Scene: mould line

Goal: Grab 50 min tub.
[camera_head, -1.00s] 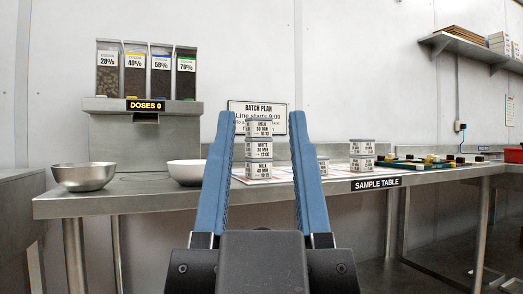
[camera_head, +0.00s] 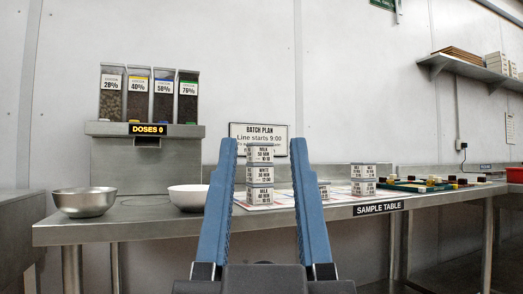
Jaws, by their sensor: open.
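A stack of three small white tubs with printed labels stands on the sample table (camera_head: 160,223), seen between my fingers. The top tub (camera_head: 260,155) appears to read milk, 50 min. The middle tub (camera_head: 259,173) reads white; its minutes are too small to be sure of. The bottom tub (camera_head: 259,194) reads milk, minutes also unclear. My gripper (camera_head: 263,142) is open and empty, its blue fingers pointing at the stack, one on each side in the picture. I cannot tell how far the fingertips are from the tubs.
A shorter tub stack (camera_head: 363,180) stands to the right, with a partly hidden tub (camera_head: 323,190) nearer my right finger. A metal bowl (camera_head: 84,202), a white bowl (camera_head: 187,198) and a dispenser (camera_head: 147,150) are left. A green tray (camera_head: 405,187) with small blocks lies right.

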